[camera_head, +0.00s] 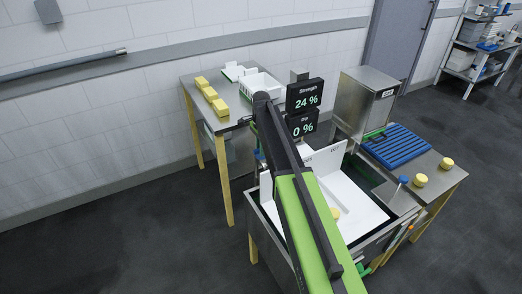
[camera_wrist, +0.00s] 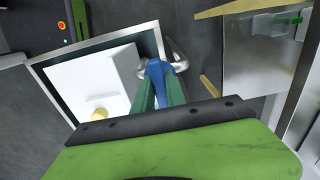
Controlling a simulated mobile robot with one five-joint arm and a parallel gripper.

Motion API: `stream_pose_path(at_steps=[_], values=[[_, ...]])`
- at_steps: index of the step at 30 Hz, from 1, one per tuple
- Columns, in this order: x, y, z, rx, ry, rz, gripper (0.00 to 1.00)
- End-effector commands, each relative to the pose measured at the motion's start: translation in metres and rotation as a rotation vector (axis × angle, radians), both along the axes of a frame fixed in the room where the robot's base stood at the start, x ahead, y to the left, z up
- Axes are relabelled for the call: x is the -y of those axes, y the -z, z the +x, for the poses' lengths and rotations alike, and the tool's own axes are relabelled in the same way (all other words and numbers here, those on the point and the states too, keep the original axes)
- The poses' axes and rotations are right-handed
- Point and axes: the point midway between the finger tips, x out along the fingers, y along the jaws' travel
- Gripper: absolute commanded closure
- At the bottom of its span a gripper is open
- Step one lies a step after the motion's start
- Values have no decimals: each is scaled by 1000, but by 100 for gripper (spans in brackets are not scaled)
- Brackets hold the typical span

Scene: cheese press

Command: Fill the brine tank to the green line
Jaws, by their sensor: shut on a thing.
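The brine tank (camera_head: 401,205) is a steel-rimmed box with a white inner part and a yellow cheese (camera_head: 335,214) in it. The tank rim also shows in the wrist view (camera_wrist: 95,43), with the cheese (camera_wrist: 99,114) at lower left. My gripper (camera_wrist: 158,82) has green fingers shut on a blue tap handle (camera_wrist: 156,67), beside a silver tap (camera_wrist: 178,58) at the tank's corner. In the head view my arm hides most of the gripper and tap. I cannot make out the green line or a liquid level.
Displays (camera_head: 304,97) read 24 % strength and 0 % below. A steel table (camera_head: 223,118) with several yellow blocks stands at back left. A steel box (camera_head: 362,100), a blue rack (camera_head: 397,146) and yellow cheeses (camera_head: 420,180) are at right. The left floor is clear.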

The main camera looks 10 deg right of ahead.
Motion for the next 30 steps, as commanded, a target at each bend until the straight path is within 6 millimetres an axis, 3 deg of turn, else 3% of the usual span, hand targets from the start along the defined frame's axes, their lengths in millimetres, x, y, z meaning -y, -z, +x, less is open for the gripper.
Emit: stream_pose_path(at_steps=[30], values=[[0,0,2,6,-497,-3,100]])
